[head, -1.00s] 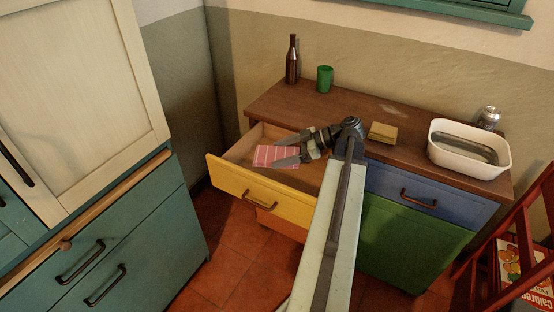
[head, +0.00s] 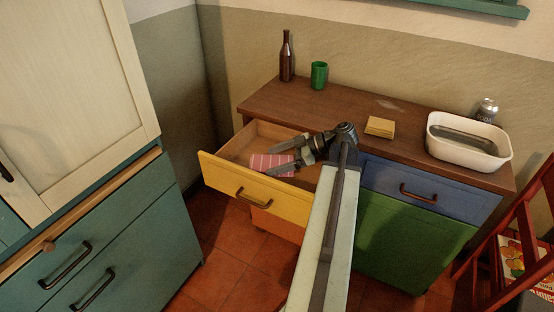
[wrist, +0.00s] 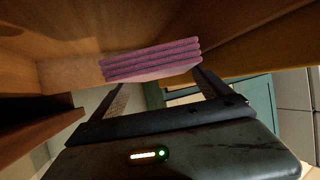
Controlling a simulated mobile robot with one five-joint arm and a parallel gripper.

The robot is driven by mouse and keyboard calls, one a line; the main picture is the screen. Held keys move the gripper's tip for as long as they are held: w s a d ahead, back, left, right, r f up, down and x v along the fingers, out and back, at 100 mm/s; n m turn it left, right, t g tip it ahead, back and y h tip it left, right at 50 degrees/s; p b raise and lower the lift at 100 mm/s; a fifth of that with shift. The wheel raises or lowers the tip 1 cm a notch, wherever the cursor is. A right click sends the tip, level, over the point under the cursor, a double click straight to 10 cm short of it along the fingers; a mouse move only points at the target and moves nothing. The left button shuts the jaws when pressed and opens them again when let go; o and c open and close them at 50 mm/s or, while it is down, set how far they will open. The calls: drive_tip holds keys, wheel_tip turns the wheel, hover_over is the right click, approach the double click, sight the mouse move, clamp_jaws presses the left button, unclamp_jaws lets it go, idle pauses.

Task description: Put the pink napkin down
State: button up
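The pink napkin (head: 272,166) is a folded, striped, layered stack. It shows over the open yellow drawer (head: 252,195) in the head view, towards its front left. My gripper (head: 262,159) reaches over the drawer from the right, with its two fingers on either side of the napkin. In the wrist view the napkin (wrist: 150,60) sits at the far ends of the fingers (wrist: 160,85), which are spread to about its width. My gripper appears shut on it. The napkin partly hides the fingertips, and I cannot tell whether its underside touches the drawer floor.
The brown cabinet top (head: 270,97) holds a bottle (head: 286,62), a green cup (head: 319,75), a yellow sponge-like block (head: 380,126), a white basin (head: 440,145) and a can (head: 486,110). A teal cabinet (head: 120,240) stands left. A red rack (head: 505,240) stands right.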

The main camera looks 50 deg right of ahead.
drive_tip(key=shift+o, duration=0.2)
drive_tip(key=shift+r+p, duration=0.4)
drive_tip(key=shift+p, duration=0.05)
drive_tip(key=shift+r+p, duration=0.65)
drive_tip(key=f+p+v, duration=0.1)
drive_tip(key=p+v, duration=0.3)
drive_tip(key=v, duration=0.7)
drive_tip(key=shift+s+d+r, duration=0.25)
drive_tip(key=shift+s+d, duration=0.1)
drive_tip(key=shift+s, duration=0.05)
